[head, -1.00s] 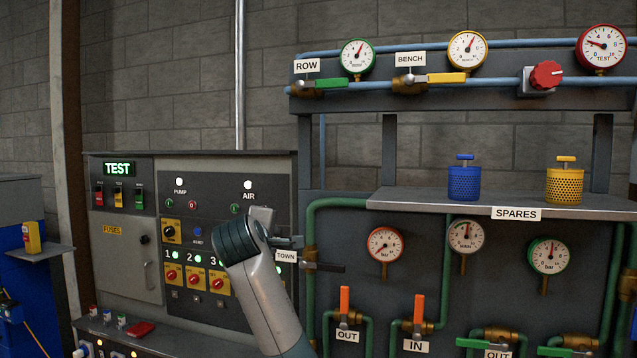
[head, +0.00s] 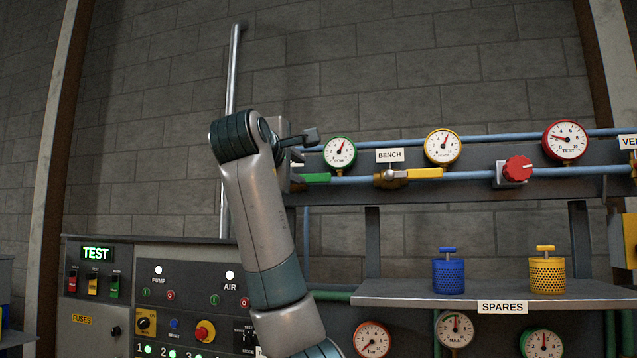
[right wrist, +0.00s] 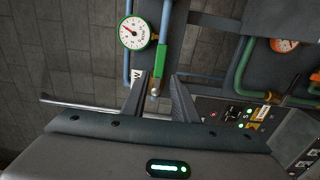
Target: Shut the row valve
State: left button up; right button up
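The row valve's green handle (head: 317,179) lies along the blue pipe in the head view, left of the bench valve. The valve's ROW label is hidden behind my right arm there. My right gripper (head: 303,138) is up beside the left end of the pipe rack, just above the handle in the picture. In the right wrist view the green handle (right wrist: 160,62) shows ahead, and the valve's metal end appears between the two spread fingers of my right gripper (right wrist: 160,98). The fingers are apart, and I see no grip on the handle. My left gripper is not in view.
The green-rimmed gauge (head: 340,152) sits just above the row handle. The bench valve's yellow handle (head: 425,173) and a red knob (head: 517,169) are farther right. Below is the spares shelf (head: 400,291) with blue and yellow canisters. The test panel (head: 95,254) stands lower left.

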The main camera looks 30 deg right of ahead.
aim_at(314, 177)
jog(key=shift+d, duration=0.1)
jog(key=p+x, duration=0.9)
jog(key=x, duration=0.6)
jog(key=shift+w+d+r, duration=0.1)
jog(key=shift+w+r, duration=0.05)
jog(key=shift+w, duration=0.05)
jog(key=shift+p+x, duration=0.55)
jog(key=shift+x, duration=0.3)
jog(key=shift+w+f, duration=0.15)
jog(key=shift+f, duration=0.05)
grip_shut()
